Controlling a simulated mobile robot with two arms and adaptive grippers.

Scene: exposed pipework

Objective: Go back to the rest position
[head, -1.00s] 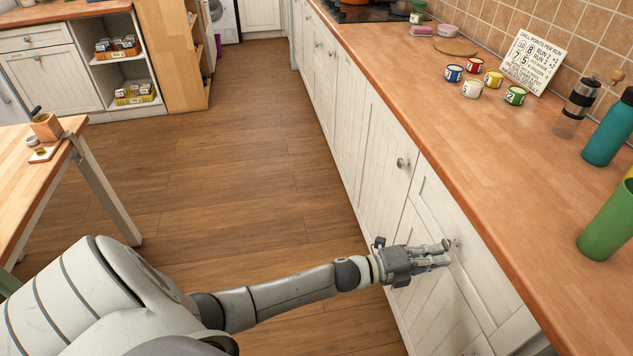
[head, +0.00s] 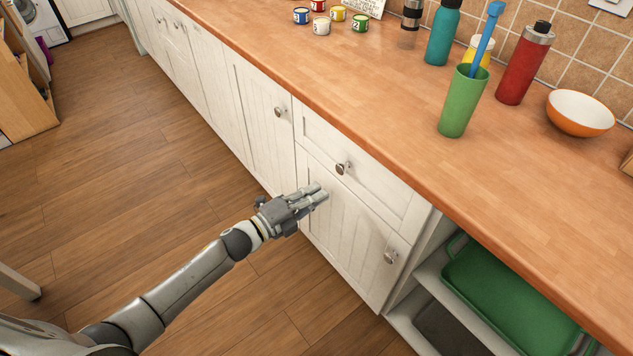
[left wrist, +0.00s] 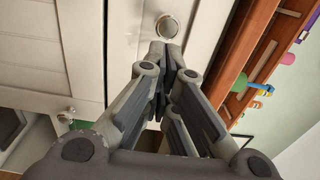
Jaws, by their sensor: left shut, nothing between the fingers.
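My left gripper (head: 318,193) is shut and empty in the head view. It is in front of the white cabinet fronts, below a drawer (head: 360,180) with a round knob (head: 343,168). In the left wrist view its fingers (left wrist: 168,50) are together, with a round knob (left wrist: 166,27) just beyond the tips. I see a gap between the fingertips and this knob in that view, but cannot judge its depth. The drawer looks closed. My right gripper is not in view.
The wooden counter (head: 400,140) runs along the right. It carries a green cup (head: 463,105), a teal bottle (head: 442,35), a red bottle (head: 525,65) and an orange bowl (head: 580,113). A green tray (head: 510,290) sits on an open shelf. The wooden floor (head: 130,180) at left is clear.

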